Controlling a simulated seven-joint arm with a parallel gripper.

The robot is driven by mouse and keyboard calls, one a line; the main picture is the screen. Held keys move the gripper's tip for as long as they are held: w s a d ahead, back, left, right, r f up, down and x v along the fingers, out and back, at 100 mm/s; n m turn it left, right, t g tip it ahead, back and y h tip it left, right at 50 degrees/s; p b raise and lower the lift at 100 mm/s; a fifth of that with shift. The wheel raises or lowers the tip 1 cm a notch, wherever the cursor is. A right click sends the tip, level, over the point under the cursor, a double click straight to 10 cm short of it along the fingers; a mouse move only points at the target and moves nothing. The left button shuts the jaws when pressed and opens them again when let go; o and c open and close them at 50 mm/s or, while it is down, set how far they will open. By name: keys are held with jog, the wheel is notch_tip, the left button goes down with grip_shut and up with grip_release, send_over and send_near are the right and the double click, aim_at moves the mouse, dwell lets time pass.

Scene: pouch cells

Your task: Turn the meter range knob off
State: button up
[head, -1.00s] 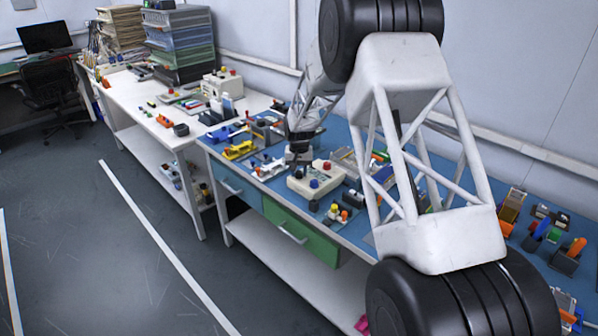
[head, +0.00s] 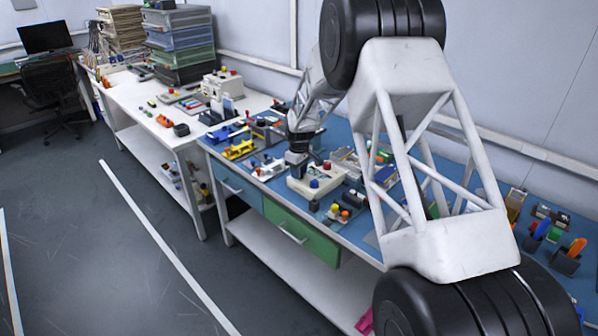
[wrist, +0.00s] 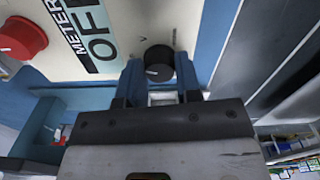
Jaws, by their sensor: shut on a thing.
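The meter is a cream box (head: 306,188) on the blue bench mat in the head view. Its cream face (wrist: 150,18) fills the upper left of the wrist view, with a label (wrist: 90,38) reading "METER" and "OFF". The black range knob (wrist: 158,58) sits near the face's edge, right of the label. My gripper (wrist: 159,78) has its two blue fingers on either side of the knob and is shut on it. In the head view my gripper (head: 297,162) is at the meter's left end and hides the knob.
A red knob (wrist: 22,38) stands on the left in the wrist view. Small coloured parts (head: 340,211) lie just in front of the meter. A yellow part (head: 239,149) and other fixtures lie to its left. A green drawer (head: 300,236) is below the bench edge.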

jog(key=n, duration=0.3)
jog(key=shift+n, duration=0.4)
dwell(0.3)
jog(key=o, duration=0.9)
jog(key=shift+r, duration=0.15)
jog(key=shift+r, duration=3.75)
